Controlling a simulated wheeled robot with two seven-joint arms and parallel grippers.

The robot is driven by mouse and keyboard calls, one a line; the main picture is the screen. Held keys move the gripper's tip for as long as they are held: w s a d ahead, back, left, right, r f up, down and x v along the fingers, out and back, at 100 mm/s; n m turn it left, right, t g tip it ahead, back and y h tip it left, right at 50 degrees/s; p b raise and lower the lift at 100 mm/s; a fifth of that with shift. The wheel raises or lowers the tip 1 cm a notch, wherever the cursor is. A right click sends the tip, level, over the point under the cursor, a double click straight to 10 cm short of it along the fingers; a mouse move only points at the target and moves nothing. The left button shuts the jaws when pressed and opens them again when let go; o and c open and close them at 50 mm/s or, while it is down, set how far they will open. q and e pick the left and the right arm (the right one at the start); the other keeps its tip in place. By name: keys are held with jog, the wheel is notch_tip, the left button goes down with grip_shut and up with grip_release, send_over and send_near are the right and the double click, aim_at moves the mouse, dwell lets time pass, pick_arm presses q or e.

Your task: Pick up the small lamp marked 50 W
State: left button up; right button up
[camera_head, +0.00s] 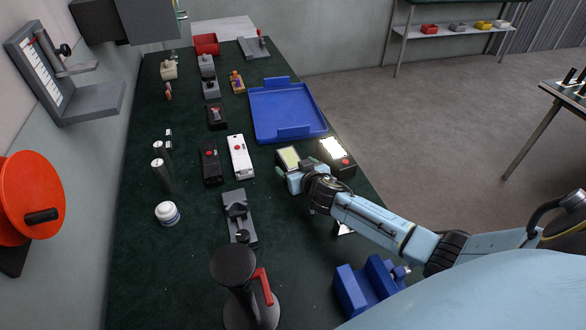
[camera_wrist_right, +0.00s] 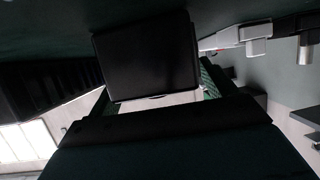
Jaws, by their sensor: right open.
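A small dark floodlight with a pale yellow-green panel (camera_head: 289,157) lies on the green table, at my right gripper (camera_head: 293,178). A second floodlight with a bright white lit panel (camera_head: 334,149) and a red dot stands just to its right. The wattage marks are too small to read, so I cannot tell which lamp is the 50 W one. My right gripper is open and close to the yellow-green lamp; its fingers partly hide it. In the right wrist view a black box-like body (camera_wrist_right: 146,55) lies straight ahead. My left gripper is not in view.
A blue tray (camera_head: 318,131) lies behind the lamps. A white box (camera_head: 239,157) and a black box (camera_head: 210,161) stand to the left. A grey clamp fixture (camera_head: 239,230), a white jar (camera_head: 167,213) and a blue holder (camera_head: 347,290) are nearer. The table's right edge is close.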

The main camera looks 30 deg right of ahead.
jog(key=shift+w+f, duration=0.1)
jog(key=shift+w, duration=0.05)
jog(key=shift+c, duration=0.4)
jog(key=c, duration=1.2)
jog(key=shift+c, duration=0.4)
